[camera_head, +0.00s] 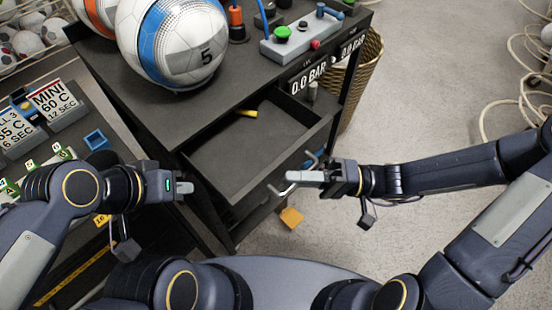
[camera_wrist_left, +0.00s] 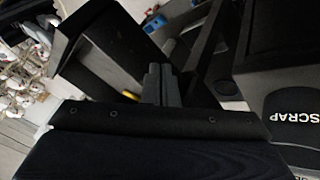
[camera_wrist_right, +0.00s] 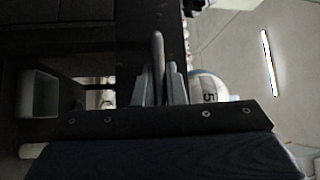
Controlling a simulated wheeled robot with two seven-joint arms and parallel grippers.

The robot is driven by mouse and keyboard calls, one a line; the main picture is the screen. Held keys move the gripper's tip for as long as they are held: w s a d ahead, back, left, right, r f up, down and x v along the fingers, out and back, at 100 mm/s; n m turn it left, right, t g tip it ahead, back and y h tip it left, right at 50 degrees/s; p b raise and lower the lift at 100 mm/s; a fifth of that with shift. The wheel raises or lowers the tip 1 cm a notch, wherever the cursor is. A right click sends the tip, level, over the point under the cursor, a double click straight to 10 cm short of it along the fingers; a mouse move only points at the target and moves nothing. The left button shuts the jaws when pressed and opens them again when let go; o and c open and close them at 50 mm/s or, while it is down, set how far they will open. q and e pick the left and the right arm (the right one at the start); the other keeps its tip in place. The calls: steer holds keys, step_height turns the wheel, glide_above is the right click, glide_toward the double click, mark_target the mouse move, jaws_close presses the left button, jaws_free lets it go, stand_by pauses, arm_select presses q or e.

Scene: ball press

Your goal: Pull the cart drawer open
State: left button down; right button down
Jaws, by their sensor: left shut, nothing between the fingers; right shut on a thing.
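The dark cart (camera_head: 180,115) stands in the middle of the head view. Its drawer (camera_head: 235,165) is pulled out, with the inside visible and a small yellow item (camera_head: 247,113) near its back. My right gripper (camera_head: 298,177) is at the drawer's front, shut on the silver drawer handle (camera_head: 275,190). In the right wrist view the handle bar (camera_wrist_right: 158,60) stands between the two fingers. My left gripper (camera_head: 184,187) is shut and empty, left of the drawer. In the left wrist view its fingers (camera_wrist_left: 160,85) are together, with the drawer (camera_wrist_left: 95,65) beyond them.
A ball (camera_head: 175,40) marked 5 and a control box (camera_head: 300,40) with buttons sit on the cart top. A wicker basket (camera_head: 358,75) stands behind the cart. A side bench with label signs (camera_head: 55,100) is at left. An orange tag (camera_head: 291,217) hangs below the drawer.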

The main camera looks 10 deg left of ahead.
steer(key=shift+s+d, duration=0.8)
steer(key=shift+d, duration=0.2)
steer(key=shift+s+d, duration=0.75)
steer(key=shift+d, duration=0.25)
steer(key=c, duration=1.8)
jaws_free()
steer(key=shift+o, duration=0.2)
steer(key=w+d+f+b, duration=0.1)
steer(key=d, duration=0.6)
steer(key=shift+d, duration=0.35)
